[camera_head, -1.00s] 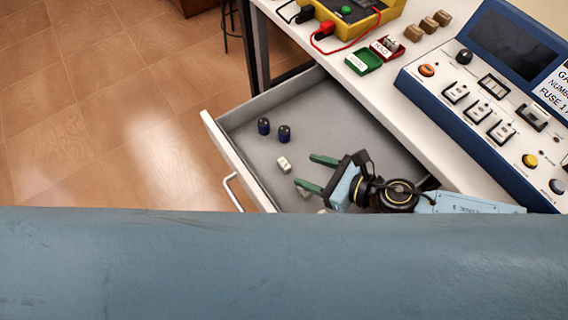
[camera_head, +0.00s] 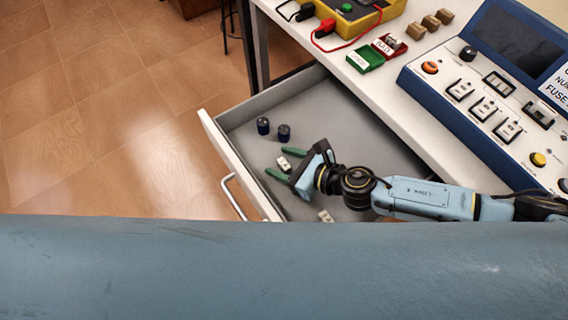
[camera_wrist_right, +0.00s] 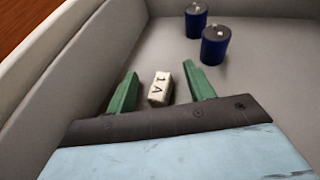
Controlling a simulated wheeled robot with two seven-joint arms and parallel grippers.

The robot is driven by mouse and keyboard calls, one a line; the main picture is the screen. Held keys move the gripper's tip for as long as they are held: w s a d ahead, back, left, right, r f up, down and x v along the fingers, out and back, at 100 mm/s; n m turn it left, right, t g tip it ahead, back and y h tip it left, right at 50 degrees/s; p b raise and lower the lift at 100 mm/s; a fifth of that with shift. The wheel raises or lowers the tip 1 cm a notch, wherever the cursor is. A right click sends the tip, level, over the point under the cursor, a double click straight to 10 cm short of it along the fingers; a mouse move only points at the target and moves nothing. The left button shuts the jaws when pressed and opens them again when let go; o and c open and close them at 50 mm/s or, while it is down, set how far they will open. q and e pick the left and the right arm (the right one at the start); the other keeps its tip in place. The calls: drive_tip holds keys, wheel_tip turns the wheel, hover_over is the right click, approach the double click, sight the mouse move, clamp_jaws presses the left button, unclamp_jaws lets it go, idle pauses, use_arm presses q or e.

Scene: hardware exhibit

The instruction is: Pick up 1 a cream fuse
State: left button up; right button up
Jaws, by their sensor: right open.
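A cream fuse (camera_head: 283,164) lies in the open drawer; in the right wrist view the fuse (camera_wrist_right: 160,88) is marked "1 A". My right gripper (camera_head: 282,163) is open, its green fingers reaching into the drawer. In the right wrist view the fuse lies between the two fingers of the gripper (camera_wrist_right: 158,88), apart from both. A second cream fuse (camera_head: 326,216) lies nearer the drawer's front, beside my right arm. My left gripper is out of view.
Two dark blue cylinders (camera_head: 273,130) stand in the drawer past the fuse; they also show in the right wrist view (camera_wrist_right: 214,45). The drawer's walls (camera_head: 235,165) stand close to the gripper. A blue control panel (camera_head: 480,110), red and green trays (camera_head: 366,60) and a yellow meter (camera_head: 350,15) sit on the counter.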

drive_tip(key=shift+d+f, duration=0.1)
drive_tip(key=shift+f, duration=0.05)
drive_tip(key=shift+s+f, duration=0.1)
clamp_jaws()
